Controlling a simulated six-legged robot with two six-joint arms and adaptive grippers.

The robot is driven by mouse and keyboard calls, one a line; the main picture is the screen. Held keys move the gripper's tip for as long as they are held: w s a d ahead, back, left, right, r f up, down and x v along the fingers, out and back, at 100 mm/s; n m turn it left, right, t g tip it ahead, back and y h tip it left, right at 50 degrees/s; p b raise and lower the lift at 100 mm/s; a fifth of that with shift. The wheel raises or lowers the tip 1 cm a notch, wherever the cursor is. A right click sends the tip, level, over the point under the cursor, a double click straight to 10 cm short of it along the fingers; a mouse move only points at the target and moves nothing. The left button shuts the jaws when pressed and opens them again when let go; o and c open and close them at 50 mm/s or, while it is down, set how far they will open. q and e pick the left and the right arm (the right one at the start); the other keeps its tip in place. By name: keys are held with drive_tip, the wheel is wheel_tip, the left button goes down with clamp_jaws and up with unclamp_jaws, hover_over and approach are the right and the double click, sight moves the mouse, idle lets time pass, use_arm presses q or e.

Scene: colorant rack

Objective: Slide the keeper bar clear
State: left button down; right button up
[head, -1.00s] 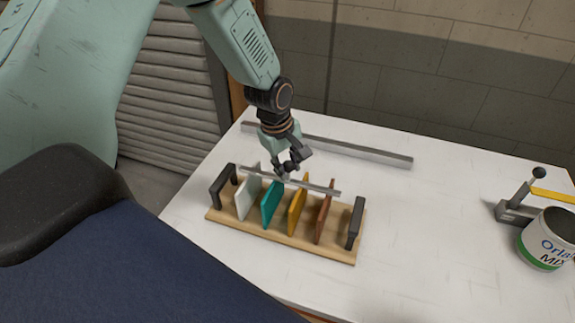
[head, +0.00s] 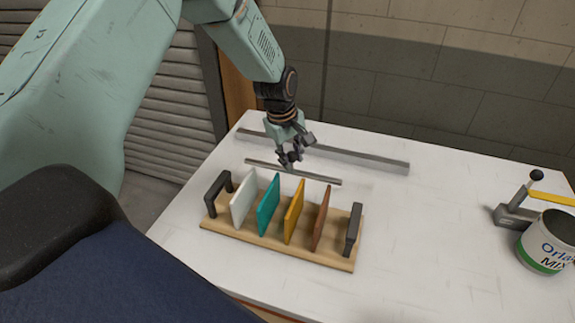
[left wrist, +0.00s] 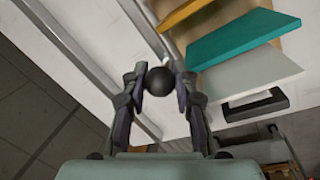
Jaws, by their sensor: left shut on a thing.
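The keeper bar (head: 319,178) is a thin grey bar that lies lengthwise behind the colour panels in the head view, apart from their tops. My left gripper (head: 289,160) is shut on the bar's round black knob (left wrist: 159,81), which shows between the fingers in the left wrist view. The wooden rack (head: 275,245) stands on the table with a white panel (head: 243,198), a teal panel (head: 268,205), an orange panel (head: 293,212) and a brown panel (head: 321,220) upright between two dark end brackets. I cannot tell how high the bar is above the table. My right gripper is out of view.
A long grey rail (head: 350,157) lies along the table's back, just behind the bar. A lever device (head: 515,213) with a yellow arm and a white can (head: 546,245) stand at the right. The white table (head: 420,240) is clear between them and the rack.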

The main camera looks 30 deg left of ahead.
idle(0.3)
use_arm(q)
drive_tip(key=c, duration=1)
unclamp_jaws()
drive_tip(key=r, duration=0.4)
drive_tip(key=s+r, duration=0.1)
drive_tip(key=r, duration=0.3)
drive_tip(key=s+r, duration=0.1)
drive_tip(key=r, duration=0.2)
drive_tip(key=shift+a+r, duration=0.4)
